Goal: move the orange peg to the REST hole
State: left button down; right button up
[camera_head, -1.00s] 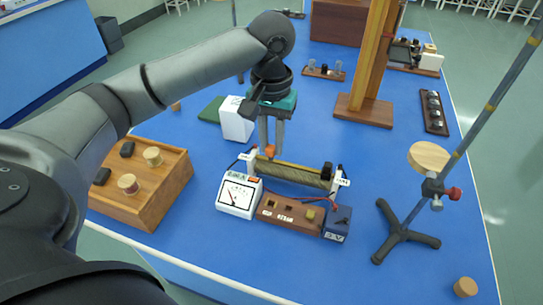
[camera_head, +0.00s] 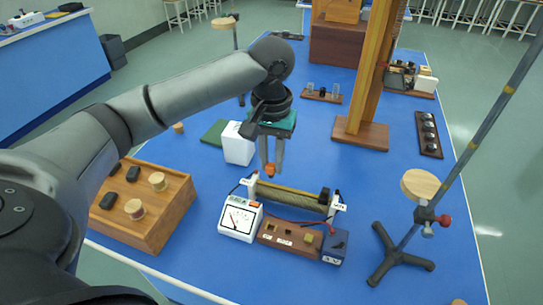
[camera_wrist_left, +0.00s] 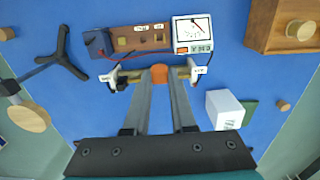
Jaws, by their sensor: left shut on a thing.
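The orange peg (camera_head: 270,170) is between the fingertips of my left gripper (camera_head: 272,168), which is shut on it. In the head view it shows above the back edge of the coil (camera_head: 293,199); the exact gap is unclear. In the wrist view the peg (camera_wrist_left: 160,73) covers the middle of the coil. The brown base (camera_head: 286,243) in front of the coil has several square dark sockets and small white labels, too small to read, so I cannot tell which hole is REST. My right gripper is out of view.
A white meter (camera_head: 240,220) and a dark blue box (camera_head: 336,246) flank the base. A wooden box (camera_head: 165,219) stands left, a white block (camera_head: 238,147) behind left. A tripod stand (camera_head: 398,253) is at right, with clear blue bench between.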

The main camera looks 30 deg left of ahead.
pick_arm(q)
jog(key=shift+r+p, duration=0.5)
jog(key=shift+p, duration=0.35)
jog(key=shift+w+d+f+b, duration=0.2)
jog(key=shift+d+f+b, duration=0.45)
jog(key=shift+f, duration=2.8)
jog(key=shift+w+d+f+b, duration=0.15)
jog(key=shift+d+f+b, duration=0.5)
jog(key=shift+f, duration=2.85)
jog(key=shift+w+d+f+b, duration=0.25)
jog(key=shift+d+f, duration=0.7)
jog(key=shift+f, duration=3.45)
jog(key=c, duration=0.7)
grip_release()
jog(key=shift+o, duration=0.2)
